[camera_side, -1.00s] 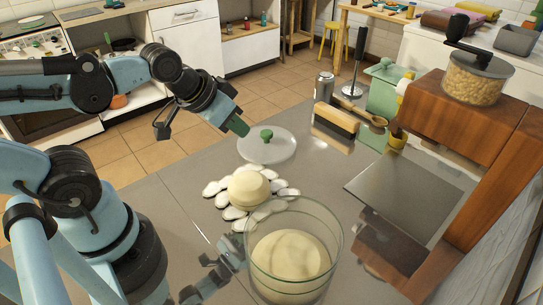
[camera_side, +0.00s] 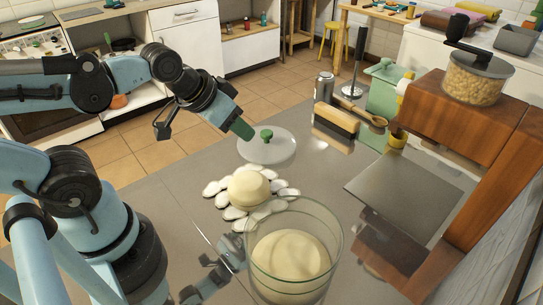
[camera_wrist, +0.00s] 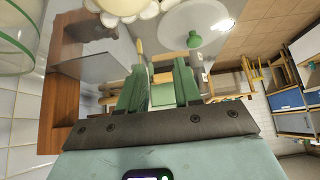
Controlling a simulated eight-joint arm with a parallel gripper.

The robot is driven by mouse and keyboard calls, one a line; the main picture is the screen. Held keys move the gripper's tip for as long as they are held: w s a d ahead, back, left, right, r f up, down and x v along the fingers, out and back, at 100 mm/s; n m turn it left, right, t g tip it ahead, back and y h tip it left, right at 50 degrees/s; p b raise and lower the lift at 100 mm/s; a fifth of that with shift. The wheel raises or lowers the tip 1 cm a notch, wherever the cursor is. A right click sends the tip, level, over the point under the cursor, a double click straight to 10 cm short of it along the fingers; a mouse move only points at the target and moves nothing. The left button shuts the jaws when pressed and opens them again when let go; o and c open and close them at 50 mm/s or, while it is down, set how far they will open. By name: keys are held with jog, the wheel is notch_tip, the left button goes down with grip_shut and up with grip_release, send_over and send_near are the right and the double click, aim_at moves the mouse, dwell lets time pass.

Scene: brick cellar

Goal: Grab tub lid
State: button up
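The tub lid (camera_side: 283,152) is a clear round disc with a green knob (camera_side: 267,136), lying on the grey worktop. In the wrist view the lid (camera_wrist: 176,28) and its knob (camera_wrist: 194,40) show at the top, beyond the fingers. My gripper (camera_side: 243,130) is just left of and above the knob in the side view, not touching it as far as I can see. In the wrist view my gripper (camera_wrist: 158,78) has two green fingers apart with nothing between them. The clear tub (camera_side: 336,245) stands at the front with pale dough inside.
A dough ball (camera_side: 248,188) sits on a white petal-shaped mat (camera_side: 284,194) between lid and tub. A brush (camera_side: 336,120), a can (camera_side: 323,87) and a green container (camera_side: 383,95) stand behind the lid. A wooden stand (camera_side: 460,115) rises at right.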

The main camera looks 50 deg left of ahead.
jog(key=o, duration=0.4)
jog(key=shift+o, duration=0.2)
